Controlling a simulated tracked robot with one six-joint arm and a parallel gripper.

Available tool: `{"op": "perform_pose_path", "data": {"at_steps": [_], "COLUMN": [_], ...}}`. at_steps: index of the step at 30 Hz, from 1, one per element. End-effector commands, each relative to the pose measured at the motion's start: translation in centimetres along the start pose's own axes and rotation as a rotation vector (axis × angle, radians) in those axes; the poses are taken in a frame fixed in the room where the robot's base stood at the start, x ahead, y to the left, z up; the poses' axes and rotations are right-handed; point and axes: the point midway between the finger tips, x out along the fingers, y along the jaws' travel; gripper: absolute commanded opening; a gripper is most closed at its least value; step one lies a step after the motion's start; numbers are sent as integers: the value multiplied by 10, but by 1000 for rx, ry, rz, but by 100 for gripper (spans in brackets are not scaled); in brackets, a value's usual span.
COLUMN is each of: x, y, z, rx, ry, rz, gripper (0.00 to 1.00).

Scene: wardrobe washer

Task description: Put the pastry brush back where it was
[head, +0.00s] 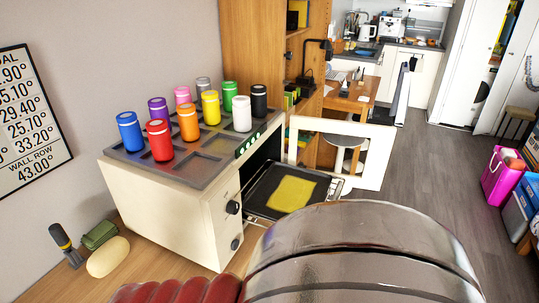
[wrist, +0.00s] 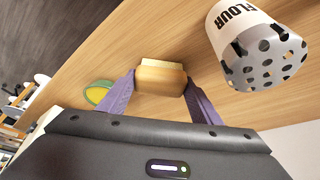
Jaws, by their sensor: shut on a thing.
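My gripper (wrist: 160,80) shows in the wrist view, with its two purple fingers shut on a wooden block-like thing with a pale upper edge. This looks like the pastry brush (wrist: 160,76), seen nearly end-on, above a wooden surface (wrist: 185,30). Its far part is hidden by the angle. The head view does not show my gripper or the held brush; a large metallic arm part of mine fills the lower right there. The spot where the brush was cannot be told from these frames.
A white FLOUR shaker (wrist: 255,45) is close right of my gripper. A green-rimmed yellow thing (wrist: 97,93) is at left. In the head view, a cream oven (head: 165,200) carries several coloured jars; its tray (head: 262,188) holds a yellow cloth (head: 292,193). Small items lie left.

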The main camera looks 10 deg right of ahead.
Motion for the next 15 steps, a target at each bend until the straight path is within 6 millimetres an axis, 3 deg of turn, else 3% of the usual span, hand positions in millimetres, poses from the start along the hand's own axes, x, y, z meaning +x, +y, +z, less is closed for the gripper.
{"op": "perform_pose_path", "data": {"at_steps": [5,6,15], "x": [2,2,2], "y": [0,0,0], "z": [1,1,1], "rx": [0,0,0], "ry": [0,0,0], "rz": [0,-1,0], "gripper": [36,60,80]}}
